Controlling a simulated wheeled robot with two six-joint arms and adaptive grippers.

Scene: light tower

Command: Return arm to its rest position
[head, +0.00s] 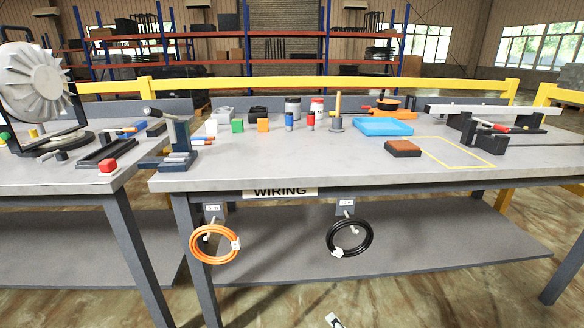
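Neither my left nor my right gripper shows clearly in the head view, and no arm reaches over the workbench (330,176). A small white and black piece (334,320) shows at the bottom edge, too cut off to tell what it is. On the bench are a blue tray (384,127), a brown-topped block (403,148) and a yellow-outlined area (462,152) that looks empty. Small blue (289,120), red (310,121), green (237,126) and orange (263,125) pieces stand toward the back.
An orange cable coil (215,244) and a black cable coil (349,239) hang below the front edge by the WIRING sign (280,192). A yellow rail (240,84) runs behind.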

